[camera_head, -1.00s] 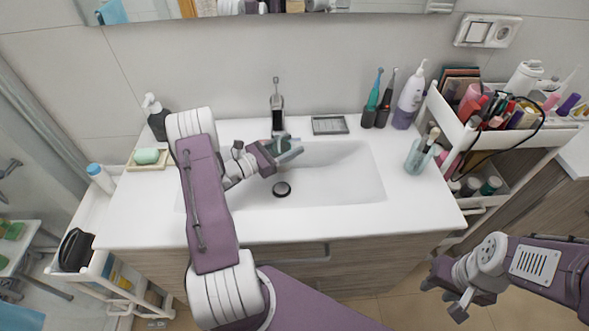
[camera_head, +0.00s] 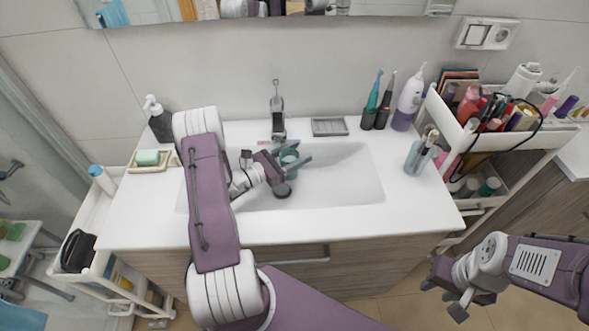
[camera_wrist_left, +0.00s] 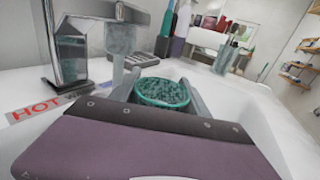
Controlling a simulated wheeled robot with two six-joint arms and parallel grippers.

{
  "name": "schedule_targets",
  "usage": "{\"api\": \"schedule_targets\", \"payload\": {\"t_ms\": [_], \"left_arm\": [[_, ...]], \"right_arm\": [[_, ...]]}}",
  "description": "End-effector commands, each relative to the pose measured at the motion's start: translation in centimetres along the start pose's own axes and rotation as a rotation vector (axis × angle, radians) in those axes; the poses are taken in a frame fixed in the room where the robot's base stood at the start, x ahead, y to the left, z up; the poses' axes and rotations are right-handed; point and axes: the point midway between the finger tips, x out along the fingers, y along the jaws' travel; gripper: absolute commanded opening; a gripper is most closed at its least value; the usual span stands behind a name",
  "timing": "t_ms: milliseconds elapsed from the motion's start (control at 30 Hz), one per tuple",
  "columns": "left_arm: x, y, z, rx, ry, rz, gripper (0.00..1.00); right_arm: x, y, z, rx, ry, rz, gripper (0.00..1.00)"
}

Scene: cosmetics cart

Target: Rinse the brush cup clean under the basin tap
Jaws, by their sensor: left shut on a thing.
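The brush cup (camera_head: 288,157), a teal cup, is held in my left gripper (camera_head: 290,166) over the basin (camera_head: 345,185), just in front of the tap (camera_head: 277,118). In the left wrist view the cup (camera_wrist_left: 163,92) sits between both fingers, its round mouth facing up and a speckled teal surface inside. The tap (camera_wrist_left: 68,45) stands to its left there, the spout end close to the cup. My right gripper (camera_head: 446,297) hangs empty and open in front of the counter, away from the basin.
A glass with brushes (camera_head: 419,158) stands right of the basin. A soap dish (camera_head: 149,166) and a pump bottle (camera_head: 157,122) stand at the left. Toothbrushes (camera_head: 376,108) and a white bottle (camera_head: 408,100) stand behind. A loaded cart (camera_head: 500,150) is at the right.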

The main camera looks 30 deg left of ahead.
Motion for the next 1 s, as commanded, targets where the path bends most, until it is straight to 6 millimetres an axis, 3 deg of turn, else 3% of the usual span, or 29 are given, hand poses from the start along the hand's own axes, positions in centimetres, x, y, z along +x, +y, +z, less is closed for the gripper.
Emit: {"api": "schedule_targets", "payload": {"t_ms": [133,367,1000], "left_arm": [[0.2,-1.8,0.1,-0.001,-0.001,-0.001,0.10],[0.2,-2.2,0.2,0.001,0.000,0.000,0.10],[0.7,-5.6,4.6,-0.001,0.001,0.000,0.10]], "right_arm": [[-0.4,0.0,0.0,0.000,0.000,0.000,0.36],[-0.5,0.0,-0.1,0.000,0.000,0.000,0.36],[-4.6,-0.1,-0.5,0.000,0.000,0.000,0.36]]}}
